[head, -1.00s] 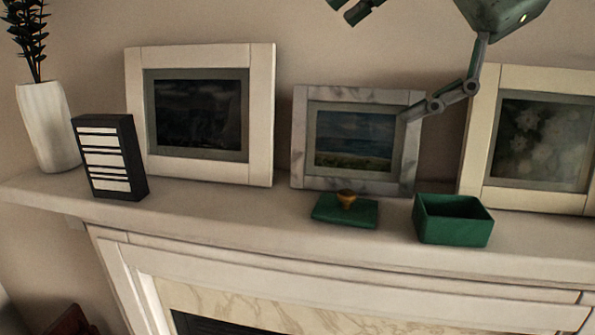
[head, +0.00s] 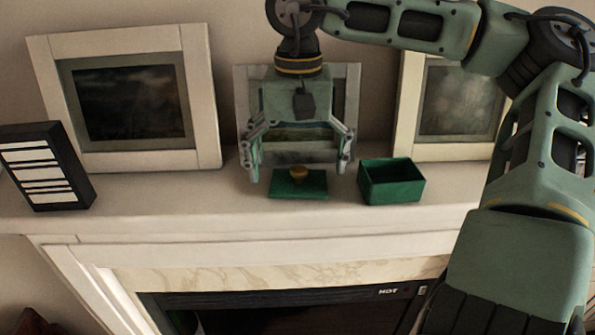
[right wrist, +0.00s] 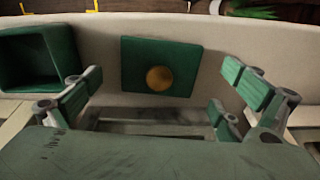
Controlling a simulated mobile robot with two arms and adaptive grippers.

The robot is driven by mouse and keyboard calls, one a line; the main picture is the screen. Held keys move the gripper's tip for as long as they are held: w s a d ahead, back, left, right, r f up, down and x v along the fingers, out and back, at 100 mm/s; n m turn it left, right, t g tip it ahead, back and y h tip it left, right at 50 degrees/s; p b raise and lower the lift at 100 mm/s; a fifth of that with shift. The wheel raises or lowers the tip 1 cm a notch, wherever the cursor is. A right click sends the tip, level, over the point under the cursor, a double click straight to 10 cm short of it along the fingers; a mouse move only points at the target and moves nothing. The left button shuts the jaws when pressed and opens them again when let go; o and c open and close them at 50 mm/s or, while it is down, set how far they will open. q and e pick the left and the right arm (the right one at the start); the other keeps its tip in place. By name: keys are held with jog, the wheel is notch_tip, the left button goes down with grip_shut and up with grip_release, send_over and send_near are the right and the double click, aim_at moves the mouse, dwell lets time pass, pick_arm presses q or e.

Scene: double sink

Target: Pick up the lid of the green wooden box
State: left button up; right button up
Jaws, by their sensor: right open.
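The green lid (head: 284,187) lies flat on the mantel shelf, with a round golden knob (head: 299,172) on top. The open green box (head: 392,183) stands just right of it. My right gripper (head: 298,172) points down over the lid, with its fingers spread to either side of the knob. In the right wrist view the lid (right wrist: 140,68) lies beyond and between the open fingers, and nothing is held. The box (right wrist: 38,58) is at the upper left there, near one finger. My left gripper is not in view.
White picture frames (head: 198,95) (head: 409,80) stand on both sides. A black-and-white striped block (head: 75,170) is at the far left. The shelf's front edge is close to the lid.

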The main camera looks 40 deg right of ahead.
jog(key=shift+f, duration=0.8)
jog(key=shift+d, duration=0.1)
jog(key=shift+c, duration=0.5)
jog(key=c, duration=1.1)
